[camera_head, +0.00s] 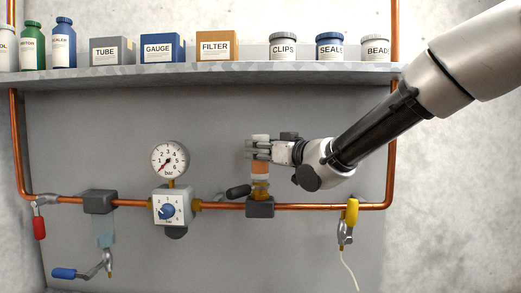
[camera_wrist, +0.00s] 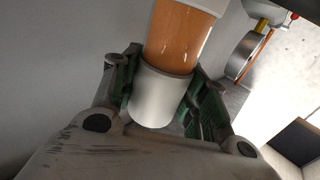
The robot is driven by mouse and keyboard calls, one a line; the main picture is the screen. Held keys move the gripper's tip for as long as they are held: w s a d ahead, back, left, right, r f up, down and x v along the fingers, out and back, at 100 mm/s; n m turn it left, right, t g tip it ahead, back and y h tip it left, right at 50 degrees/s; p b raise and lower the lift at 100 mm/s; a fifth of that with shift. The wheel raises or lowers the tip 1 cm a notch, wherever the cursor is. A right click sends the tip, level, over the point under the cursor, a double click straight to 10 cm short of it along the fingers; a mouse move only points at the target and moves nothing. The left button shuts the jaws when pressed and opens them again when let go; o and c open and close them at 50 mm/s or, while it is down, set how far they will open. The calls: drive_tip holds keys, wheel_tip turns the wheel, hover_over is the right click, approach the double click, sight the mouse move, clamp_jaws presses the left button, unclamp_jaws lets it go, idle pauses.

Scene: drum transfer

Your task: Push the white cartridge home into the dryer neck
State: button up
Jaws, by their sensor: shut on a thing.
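The white cartridge (camera_head: 260,168) has white ends and an orange middle and stands upright in the head view. My gripper (camera_head: 258,150) comes from the right and is shut around its upper white end. In the wrist view the cartridge (camera_wrist: 178,38) lies between the green-lined fingers (camera_wrist: 162,92), which flank its white sleeve. Just below the cartridge is the brass dryer neck (camera_head: 261,188), on a dark grey block (camera_head: 260,208) on the copper pipe. The cartridge's lower end meets or nearly meets the neck; I cannot tell how deep it sits.
A dark-handled lever (camera_head: 238,191) lies just left of the neck. A pressure gauge (camera_head: 169,160) and regulator (camera_head: 172,207) stand further left. A yellow-handled valve (camera_head: 351,212) hangs at right. A shelf (camera_head: 200,74) with boxes and jars runs above my gripper.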

drive_tip(key=o, duration=1.3)
drive_tip(key=shift+f, duration=0.15)
drive_tip(key=v, duration=1.2)
drive_tip(key=s+d+f+m+g+h, duration=0.1)
drive_tip(key=s+d+f+m+h, duration=0.2)
drive_tip(key=d, duration=0.4)
drive_tip(key=d+f+m+g+h, duration=0.1)
drive_tip(key=d+f+h, duration=0.3)
drive_tip(key=d, duration=0.4)
drive_tip(key=s+d+f+m+h, duration=0.2)
drive_tip(key=d+f+h, duration=0.15)
drive_tip(key=d, duration=0.35)
drive_tip(key=s+d+f+m+g+h, duration=0.1)
drive_tip(key=s+d+f+g, duration=0.2)
drive_tip(key=s, duration=0.5)
drive_tip(key=s+d+f+m+g, duration=0.1)
drive_tip(key=s+d+f+g, duration=0.2)
drive_tip(key=s, duration=0.6)
drive_tip(key=shift+d+f+m+g+h, duration=0.3)
drive_tip(key=shift+d+f+g+h, duration=0.15)
drive_tip(key=shift+f, duration=0.4)
